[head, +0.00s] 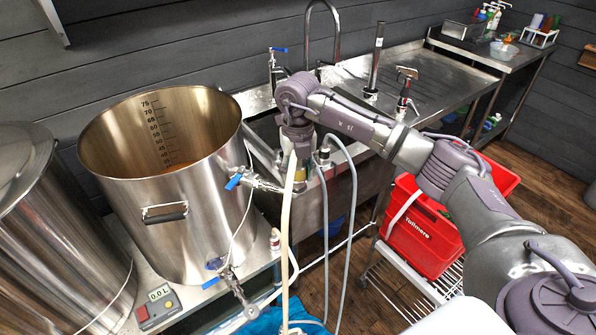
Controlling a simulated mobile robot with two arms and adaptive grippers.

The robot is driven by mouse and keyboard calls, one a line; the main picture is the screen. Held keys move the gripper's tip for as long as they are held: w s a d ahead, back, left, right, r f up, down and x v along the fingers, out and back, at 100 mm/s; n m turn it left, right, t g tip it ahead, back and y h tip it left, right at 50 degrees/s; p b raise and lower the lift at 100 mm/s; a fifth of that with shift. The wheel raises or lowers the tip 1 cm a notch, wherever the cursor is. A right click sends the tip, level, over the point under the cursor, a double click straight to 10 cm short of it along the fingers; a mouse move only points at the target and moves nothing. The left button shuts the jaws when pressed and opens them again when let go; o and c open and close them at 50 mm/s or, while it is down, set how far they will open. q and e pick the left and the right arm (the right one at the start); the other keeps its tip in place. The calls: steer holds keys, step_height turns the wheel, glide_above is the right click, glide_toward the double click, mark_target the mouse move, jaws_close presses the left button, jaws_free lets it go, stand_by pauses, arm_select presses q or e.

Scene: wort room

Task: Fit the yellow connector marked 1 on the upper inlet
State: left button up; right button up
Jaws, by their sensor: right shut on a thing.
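The big steel kettle (165,240) stands open on the bench at left. Its upper inlet (262,184), with a blue-handled valve (235,180), sticks out from the kettle's right side. My right gripper (299,150) points down just right of and above this inlet. It is shut on the end of a cream hose (286,225), where a small yellowish connector (300,174) shows below the fingers. Its number cannot be read, and the fingers partly hide it. The connector and inlet look close; I cannot tell whether they touch. My left gripper is out of view.
A lower valve (232,282) sticks out near the kettle's base. Grey hoses (353,190) hang beside the cream one, in front of the sink (262,130). A red crate (420,235) stands on a rack at right.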

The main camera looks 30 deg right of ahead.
steer(key=shift+f+b, duration=0.35)
steer(key=shift+f, duration=0.2)
